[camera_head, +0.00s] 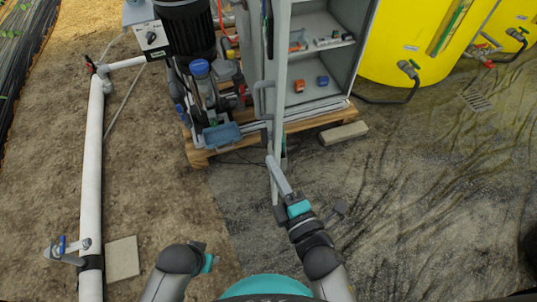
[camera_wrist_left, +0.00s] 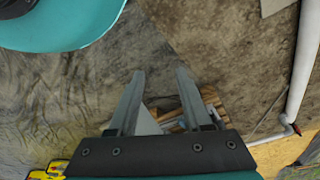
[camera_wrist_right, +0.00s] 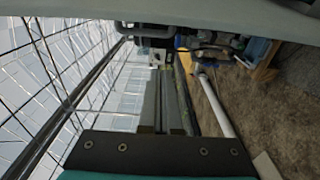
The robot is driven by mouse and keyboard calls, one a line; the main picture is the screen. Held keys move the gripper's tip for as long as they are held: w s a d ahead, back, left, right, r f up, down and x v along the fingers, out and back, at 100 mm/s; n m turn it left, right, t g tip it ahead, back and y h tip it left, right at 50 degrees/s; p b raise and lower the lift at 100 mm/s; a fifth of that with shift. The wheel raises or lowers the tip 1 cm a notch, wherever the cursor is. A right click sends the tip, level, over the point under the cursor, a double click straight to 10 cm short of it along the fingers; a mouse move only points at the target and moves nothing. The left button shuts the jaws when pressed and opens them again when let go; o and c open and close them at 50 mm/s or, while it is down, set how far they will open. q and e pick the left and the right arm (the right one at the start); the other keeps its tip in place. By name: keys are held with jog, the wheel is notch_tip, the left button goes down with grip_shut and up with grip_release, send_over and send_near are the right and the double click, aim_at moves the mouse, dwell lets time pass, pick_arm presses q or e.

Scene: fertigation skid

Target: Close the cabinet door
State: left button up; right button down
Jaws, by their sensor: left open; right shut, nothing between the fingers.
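The grey cabinet (camera_head: 318,25) stands on a wooden pallet with its front open. Its door (camera_head: 281,100) stands swung out toward me, seen nearly edge-on, with a bar handle (camera_head: 262,99) on its left face. My right gripper (camera_head: 271,160) is shut and empty, its fingers overlapping the lower part of the door; I cannot tell whether they touch it. Its closed fingers show in the right wrist view (camera_wrist_right: 168,85), below a pale panel across the top. My left gripper (camera_wrist_left: 157,75) is open and empty over the ground, low at the left in the head view.
Small parts lie on the cabinet shelves (camera_head: 315,90). A pump and filter unit (camera_head: 187,30) stands left of the door on the pallet (camera_head: 197,158). Yellow tanks (camera_head: 400,45) are at the right. A white pipe (camera_head: 92,170) runs along the left. The ground at front right is clear.

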pick_arm(q)
jog(key=shift+t, duration=0.4)
jog(key=shift+w+d+r+b, duration=0.1)
jog(key=shift+w+r+b, duration=0.3)
jog(key=shift+r, duration=0.3)
jog(key=shift+w+d+r+b, duration=0.1)
jog(key=shift+w+r+b, duration=0.25)
jog(key=shift+r, duration=0.35)
jog(key=shift+w+r+b, duration=0.25)
jog(key=shift+w+r, duration=0.2)
jog(key=shift+r, duration=0.25)
pick_arm(e)
jog(key=w, duration=0.9)
jog(key=shift+w, duration=0.25)
jog(key=shift+d+r, duration=0.1)
jog(key=shift+d, duration=0.05)
